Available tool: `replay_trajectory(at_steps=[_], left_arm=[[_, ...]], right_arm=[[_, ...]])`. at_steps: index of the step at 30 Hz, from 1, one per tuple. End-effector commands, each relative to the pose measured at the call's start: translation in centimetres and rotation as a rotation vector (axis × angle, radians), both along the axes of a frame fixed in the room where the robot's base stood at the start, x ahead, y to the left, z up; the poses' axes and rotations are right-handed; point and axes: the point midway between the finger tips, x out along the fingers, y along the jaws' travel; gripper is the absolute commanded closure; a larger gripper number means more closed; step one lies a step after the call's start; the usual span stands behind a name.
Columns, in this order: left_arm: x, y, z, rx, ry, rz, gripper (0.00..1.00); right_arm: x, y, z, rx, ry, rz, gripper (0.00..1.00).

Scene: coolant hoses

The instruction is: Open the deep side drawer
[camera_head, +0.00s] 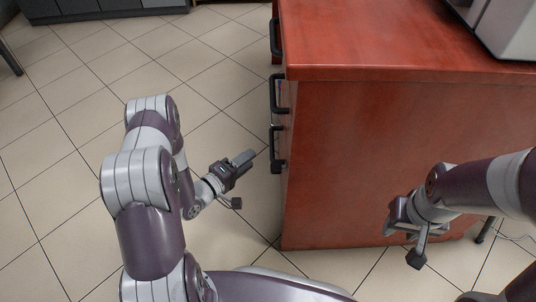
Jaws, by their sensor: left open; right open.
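A reddish wooden desk unit (350,165) stands to the right of centre. Its drawer fronts face left and show only edge-on. Black handles stick out from that side: an upper handle (274,38), a middle handle (279,94) and a lower handle (277,150). My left gripper (246,158) is open, left of the lower handle and apart from it, with nothing visible in it. My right gripper (402,244) is open and empty in front of the desk's near panel. Which handle belongs to the deep drawer cannot be told for certain.
A grey-white device (500,25) sits on the desktop (390,35) at the upper right. A dark grey cabinet (100,10) stands at the far left. Tiled floor (60,130) left of the desk is clear.

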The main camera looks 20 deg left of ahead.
Motion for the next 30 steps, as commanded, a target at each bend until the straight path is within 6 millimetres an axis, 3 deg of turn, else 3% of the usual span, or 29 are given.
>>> replay_trajectory(at_steps=[1, 3, 10, 15, 23, 26, 27, 30], left_arm=[[1.2, -0.8, -1.0, 0.004, -0.003, -0.007, 0.58], [2.9, -1.7, -1.3, 0.004, -0.004, -0.006, 0.58], [7.0, -3.8, -1.6, 0.004, -0.002, -0.003, 0.58], [8.2, -4.4, -1.5, 0.004, 0.000, 0.000, 0.58], [8.3, -4.5, -1.3, 0.005, 0.001, 0.001, 0.58], [8.3, -4.5, -1.3, 0.005, 0.001, 0.000, 0.84], [8.3, -4.5, -1.3, 0.005, 0.001, 0.000, 0.97], [8.3, -4.5, -1.3, 0.005, 0.001, 0.000, 1.00]], right_arm=[[0.0, 0.0, -1.6, 0.000, 0.000, 0.000, 0.57], [0.0, 0.0, -2.7, 0.000, 0.001, 0.000, 0.57], [0.0, 0.0, -4.9, 0.000, 0.001, 0.000, 0.57], [0.0, 0.0, -5.4, 0.000, 0.001, 0.000, 0.57], [0.0, 0.0, -5.3, 0.000, 0.001, 0.000, 0.57], [0.0, 0.0, -5.3, 0.000, 0.001, 0.000, 0.57], [0.0, 0.0, -5.3, 0.000, 0.001, 0.000, 0.57], [0.0, 0.0, -5.3, 0.000, 0.001, 0.000, 0.57]])
